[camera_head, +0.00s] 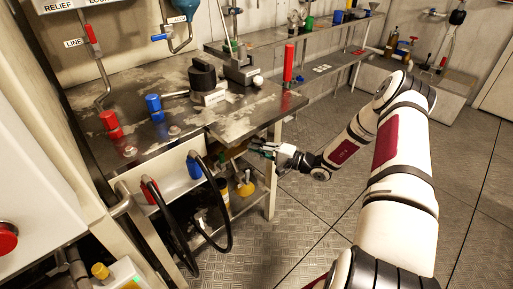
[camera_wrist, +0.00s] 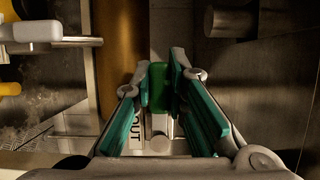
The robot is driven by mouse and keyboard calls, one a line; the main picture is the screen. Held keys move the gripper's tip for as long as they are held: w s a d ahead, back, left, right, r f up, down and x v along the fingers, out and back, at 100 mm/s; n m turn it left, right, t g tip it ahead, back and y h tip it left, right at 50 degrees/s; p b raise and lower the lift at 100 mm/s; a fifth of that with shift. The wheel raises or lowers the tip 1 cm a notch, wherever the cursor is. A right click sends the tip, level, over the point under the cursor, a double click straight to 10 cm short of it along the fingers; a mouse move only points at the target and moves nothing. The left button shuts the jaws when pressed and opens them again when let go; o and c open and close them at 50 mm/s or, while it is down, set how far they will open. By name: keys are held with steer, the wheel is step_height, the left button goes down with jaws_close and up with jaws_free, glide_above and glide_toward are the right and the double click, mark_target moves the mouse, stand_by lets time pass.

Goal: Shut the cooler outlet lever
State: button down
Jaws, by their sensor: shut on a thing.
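My gripper (camera_wrist: 161,80) shows in the wrist view with its two green-padded fingers on either side of a green handle (camera_wrist: 159,92). It is shut on this handle, which I take to be the cooler outlet lever. A pale stem end sits below the handle, beside a white label (camera_wrist: 134,142) reading "OUT". In the head view my gripper (camera_head: 262,148) is just below the right front part of the metal bench. The lever cannot be made out there.
A copper-coloured cylinder (camera_wrist: 119,50) stands close left of the fingers, and a dark cylinder (camera_wrist: 240,22) is at upper right. The metal bench (camera_head: 245,112) carries red and blue fittings. Black hoses (camera_head: 222,205) hang at its front.

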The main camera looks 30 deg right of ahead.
steer(key=shift+f, duration=0.1)
steer(key=c, duration=1.6)
jaws_free()
steer(key=shift+o, duration=0.2)
steer(key=v, duration=1.2)
steer(key=shift+s, duration=0.1)
